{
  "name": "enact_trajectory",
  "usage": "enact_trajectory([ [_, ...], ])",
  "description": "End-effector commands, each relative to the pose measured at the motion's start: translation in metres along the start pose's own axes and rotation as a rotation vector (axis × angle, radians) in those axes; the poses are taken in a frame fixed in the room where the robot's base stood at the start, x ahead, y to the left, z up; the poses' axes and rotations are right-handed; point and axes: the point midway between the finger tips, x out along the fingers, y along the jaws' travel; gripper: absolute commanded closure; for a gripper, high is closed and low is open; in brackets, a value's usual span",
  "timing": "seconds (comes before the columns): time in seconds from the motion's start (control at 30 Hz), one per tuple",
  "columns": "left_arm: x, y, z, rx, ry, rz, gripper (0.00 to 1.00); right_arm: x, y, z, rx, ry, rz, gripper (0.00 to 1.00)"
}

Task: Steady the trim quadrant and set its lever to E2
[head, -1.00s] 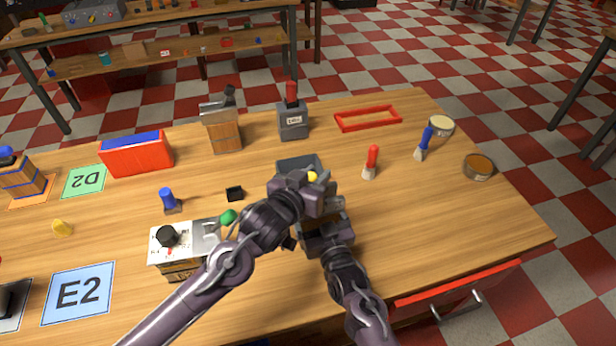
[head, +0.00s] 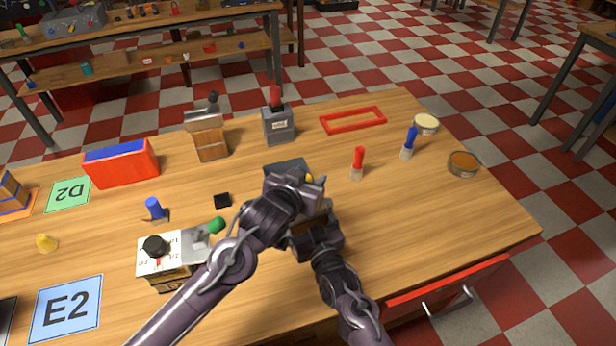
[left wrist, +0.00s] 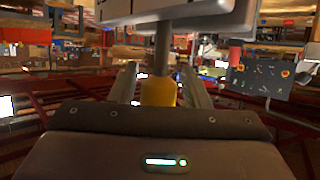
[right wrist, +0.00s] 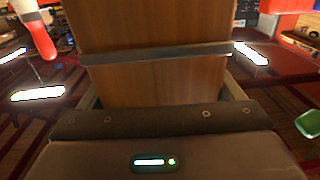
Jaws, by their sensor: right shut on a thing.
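The trim quadrant is mostly hidden behind my arms in the head view; its grey top (head: 286,170) shows just beyond my left gripper. Its wooden body with a metal band (right wrist: 155,75) fills the right wrist view. My right gripper (head: 316,222) is shut on that body from the near side. The lever's yellow knob (left wrist: 158,91) stands between the fingers of my left gripper (left wrist: 158,82), with a grey shaft beyond it. Narrow gaps show beside the knob, so the left gripper looks open around it. The quadrant's scale and lever setting cannot be read.
A white-topped box with a black knob (head: 154,245) and a green-knobbed lever (head: 216,225) stands left of my left arm. An E2 card (head: 66,308) lies front left. Red-handled (head: 358,160) and blue-handled (head: 409,143) brushes stand right. The table's right front is clear.

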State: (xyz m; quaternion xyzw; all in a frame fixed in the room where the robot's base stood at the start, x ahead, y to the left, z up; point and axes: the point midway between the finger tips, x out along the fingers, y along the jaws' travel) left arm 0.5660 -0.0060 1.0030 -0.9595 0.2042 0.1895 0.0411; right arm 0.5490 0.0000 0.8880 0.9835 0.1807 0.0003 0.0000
Motion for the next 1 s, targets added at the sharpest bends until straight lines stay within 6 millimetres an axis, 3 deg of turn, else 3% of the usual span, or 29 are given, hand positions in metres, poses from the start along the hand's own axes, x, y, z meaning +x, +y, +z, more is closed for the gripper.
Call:
enact_trajectory([
  [0.3, -0.001, 0.001, 0.0, -0.001, 0.001, 0.002, 0.52, 0.0, 0.0, 0.0, 0.0, -0.001, -0.001, 0.48],
  [0.43, -0.01, 0.001, 0.0, 0.0, 0.001, 0.002, 0.52, 0.0, 0.0, 0.0, 0.0, -0.001, -0.001, 0.48],
  [0.8, -0.085, 0.001, 0.001, -0.001, 0.0, 0.003, 0.52, 0.0, 0.0, 0.0, 0.001, -0.001, -0.001, 0.48],
  [1.0, -0.112, 0.001, 0.001, 0.0, 0.0, 0.002, 0.52, 0.0, -0.001, 0.0, 0.001, -0.001, -0.001, 0.48],
])
